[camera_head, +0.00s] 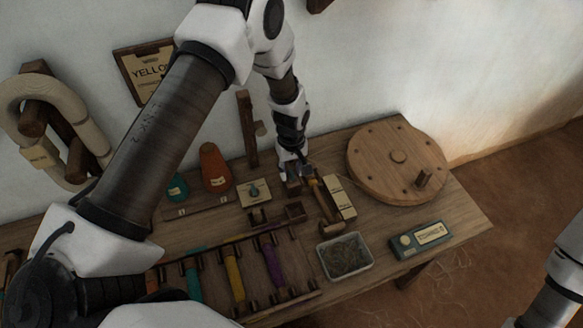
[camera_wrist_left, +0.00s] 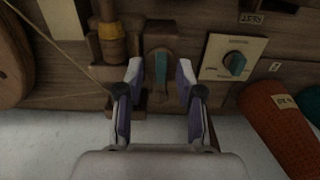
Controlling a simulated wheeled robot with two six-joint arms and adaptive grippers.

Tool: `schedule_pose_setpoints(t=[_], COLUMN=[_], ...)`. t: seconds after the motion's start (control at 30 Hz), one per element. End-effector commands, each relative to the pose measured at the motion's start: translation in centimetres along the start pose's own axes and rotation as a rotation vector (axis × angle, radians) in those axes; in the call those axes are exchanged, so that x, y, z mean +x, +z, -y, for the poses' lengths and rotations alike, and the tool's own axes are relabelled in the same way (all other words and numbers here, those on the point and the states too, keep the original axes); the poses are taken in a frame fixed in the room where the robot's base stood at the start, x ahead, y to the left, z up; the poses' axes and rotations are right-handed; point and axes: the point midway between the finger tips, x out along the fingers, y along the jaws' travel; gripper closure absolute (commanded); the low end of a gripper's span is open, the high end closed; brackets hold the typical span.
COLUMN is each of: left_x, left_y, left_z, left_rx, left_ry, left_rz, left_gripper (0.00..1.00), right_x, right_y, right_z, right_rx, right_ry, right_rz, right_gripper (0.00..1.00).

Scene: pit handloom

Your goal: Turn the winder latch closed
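A short teal-topped lever, which looks like the winder latch (camera_wrist_left: 161,68), sits in a wooden block in the left wrist view. My left gripper (camera_wrist_left: 160,73) is open, with one fingertip on each side of it and a gap showing on both sides. Whether the fingers touch it I cannot tell. In the head view my left gripper (camera_head: 296,180) is low over the bench beside the winder's wooden spindle (camera_head: 328,197) and hides the latch. The spindle with a yellow band also shows in the wrist view (camera_wrist_left: 111,40). My right gripper is out of view.
A plate with a teal knob (camera_head: 254,192) lies left of the gripper. Orange (camera_head: 214,167) and teal (camera_head: 177,187) cones stand behind it. A large wooden wheel (camera_head: 375,180) is to the right. A tray (camera_head: 345,257) and a green box (camera_head: 420,240) are in front.

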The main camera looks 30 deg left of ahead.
Motion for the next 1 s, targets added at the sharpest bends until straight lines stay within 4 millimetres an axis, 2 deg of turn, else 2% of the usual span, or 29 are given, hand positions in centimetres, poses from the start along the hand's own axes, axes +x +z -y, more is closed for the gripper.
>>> schedule_pose_setpoints(t=[0.23, 0.27, 0.3, 0.37, 0.77, 1.0], left_x=[0.34, 0.34, 0.34, 0.34, 0.36, 0.34], left_y=[-0.02, -0.02, -0.02, -0.02, -0.03, -0.03], left_z=[-0.04, -0.04, -0.04, -0.03, -0.03, -0.03], left_rx=[0.001, 0.001, 0.001, 0.001, 0.017, 0.105], left_ry=[0.001, 0.001, 0.001, 0.001, 0.001, 0.001], left_rz=[-0.001, -0.001, -0.001, -0.001, -0.001, -0.001], left_gripper=[0.64, 0.67, 0.81, 1.0, 1.0, 1.0], right_x=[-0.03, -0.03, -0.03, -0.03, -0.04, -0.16], right_y=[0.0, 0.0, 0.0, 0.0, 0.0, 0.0], right_z=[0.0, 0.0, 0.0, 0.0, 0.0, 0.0], right_rx=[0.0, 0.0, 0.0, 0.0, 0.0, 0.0], right_ry=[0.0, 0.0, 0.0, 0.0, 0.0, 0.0], right_rz=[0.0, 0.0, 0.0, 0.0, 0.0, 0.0], right_gripper=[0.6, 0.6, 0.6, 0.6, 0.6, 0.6])
